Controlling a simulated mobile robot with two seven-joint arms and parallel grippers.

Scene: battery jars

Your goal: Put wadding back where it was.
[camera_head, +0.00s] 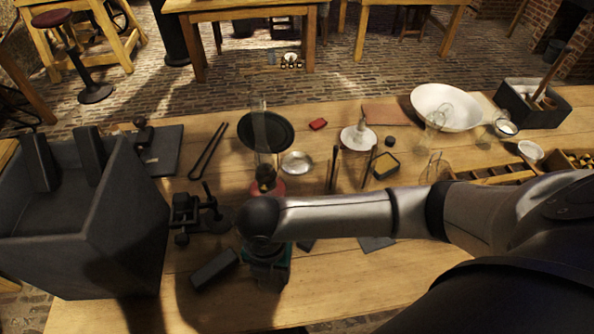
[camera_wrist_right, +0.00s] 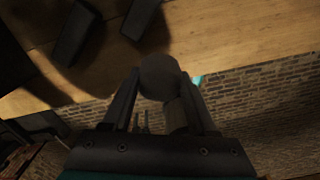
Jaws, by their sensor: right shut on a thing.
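In the head view my right arm reaches in from the right across the table, and my right gripper (camera_head: 266,272) is low over the table's near part, partly hidden by its own wrist. In the right wrist view the right gripper (camera_wrist_right: 162,100) is shut on a grey rounded thing (camera_wrist_right: 160,75), which sits between its two fingers. This may be the wadding, but its texture is too dark to tell. No other wadding can be made out. My left gripper is not in view.
A large dark box (camera_head: 95,235) with two upright dark slabs stands at the left. A black metal clamp-like piece (camera_head: 190,215) and a dark block (camera_head: 215,269) are close to the gripper. A white bowl (camera_head: 440,107) and glassware stand at the back right.

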